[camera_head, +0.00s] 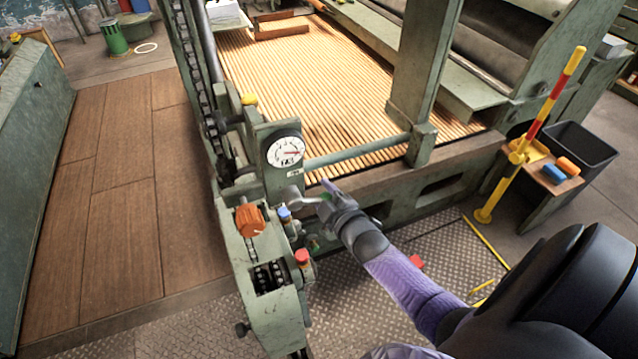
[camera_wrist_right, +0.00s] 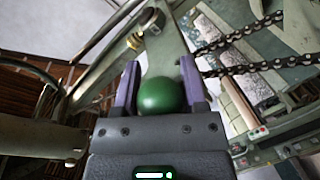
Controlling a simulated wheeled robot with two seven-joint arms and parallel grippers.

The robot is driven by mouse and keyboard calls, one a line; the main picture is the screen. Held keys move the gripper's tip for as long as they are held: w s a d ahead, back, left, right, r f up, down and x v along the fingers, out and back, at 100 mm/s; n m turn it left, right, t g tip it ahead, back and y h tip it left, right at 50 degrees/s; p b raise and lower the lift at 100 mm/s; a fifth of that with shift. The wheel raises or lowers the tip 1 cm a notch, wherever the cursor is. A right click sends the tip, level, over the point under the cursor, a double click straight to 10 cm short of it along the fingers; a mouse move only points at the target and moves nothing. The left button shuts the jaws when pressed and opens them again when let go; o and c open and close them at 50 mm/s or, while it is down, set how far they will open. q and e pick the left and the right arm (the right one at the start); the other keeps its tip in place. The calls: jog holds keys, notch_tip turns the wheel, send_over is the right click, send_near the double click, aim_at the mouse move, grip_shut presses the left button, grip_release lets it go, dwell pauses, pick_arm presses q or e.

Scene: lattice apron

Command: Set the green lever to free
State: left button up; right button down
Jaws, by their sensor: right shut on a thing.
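The green lever shows in the right wrist view as a round green knob (camera_wrist_right: 162,97) on a pale green-grey arm. My right gripper (camera_head: 328,192) has its two purple fingers on either side of this knob and is shut on it. In the head view the gripper and wrist hide most of the knob, at the machine's control stand, right of the orange knob (camera_head: 250,220). Which marked position the lever is at cannot be read. My left gripper is not in view.
A blue knob (camera_head: 284,214) and a red knob (camera_head: 302,257) sit close to my right gripper. A dial gauge (camera_head: 286,152) stands just above. The slatted bed (camera_head: 310,85) lies behind. A yellow-and-red post (camera_head: 535,130) stands at the right. Wooden floor (camera_head: 130,200) is clear at left.

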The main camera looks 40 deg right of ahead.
jog(key=shift+d+r+n+g+h+p, duration=0.15)
jog(key=shift+r+n+h+p, duration=0.2)
jog(key=shift+r+n+p, duration=0.6)
jog(key=shift+d+r+n+g+h+p, duration=0.15)
jog(key=shift+r+n+h+p, duration=0.2)
jog(key=shift+r+n+p, duration=0.6)
jog(key=shift+f+n, duration=0.2)
jog(key=shift+n, duration=0.1)
jog(key=shift+c, duration=0.7)
grip_release()
jog(key=shift+s, duration=0.15)
jog(key=p+v, duration=0.1)
jog(key=v, duration=0.8)
jog(key=shift+s+p, duration=0.3)
jog(key=shift+s, duration=0.05)
